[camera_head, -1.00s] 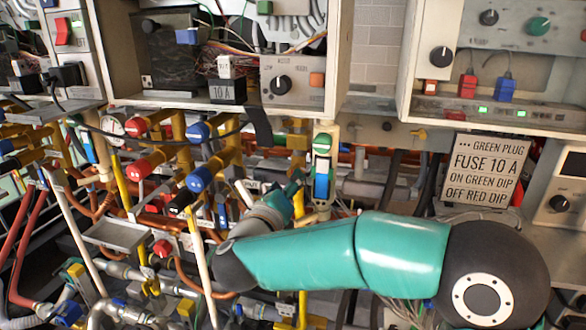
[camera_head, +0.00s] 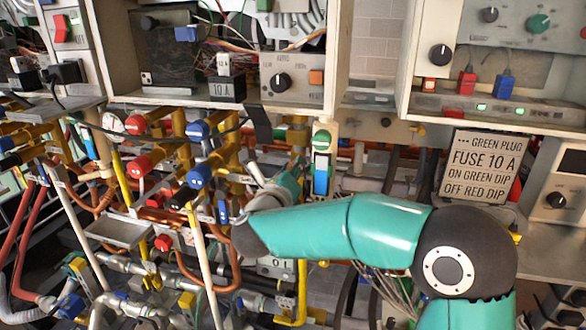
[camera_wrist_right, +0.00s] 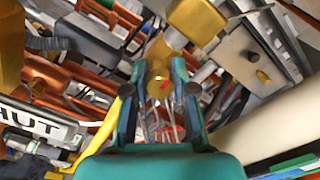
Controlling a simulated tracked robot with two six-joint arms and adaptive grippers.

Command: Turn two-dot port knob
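Several port knobs sit on brass pipes left of centre in the head view: an upper blue knob (camera_head: 198,130), a lower blue knob (camera_head: 200,176), an upper red knob (camera_head: 135,124) and a lower red knob (camera_head: 138,167). Their dot marks are too small to read, so I cannot tell which has two dots. My right gripper (camera_head: 287,178) is right of the lower blue knob, partly hidden by my own wrist. In the right wrist view its two fingers (camera_wrist_right: 160,72) are apart. A yellow rounded part shows between them; contact is unclear. My left gripper is not in view.
A white strip with green and blue switches (camera_head: 321,165) stands close right of my gripper. A sign about a 10 A fuse (camera_head: 483,167) is further right. Dense pipes and a pale pole (camera_head: 204,255) crowd the left. Boxes (camera_head: 292,81) overhang above.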

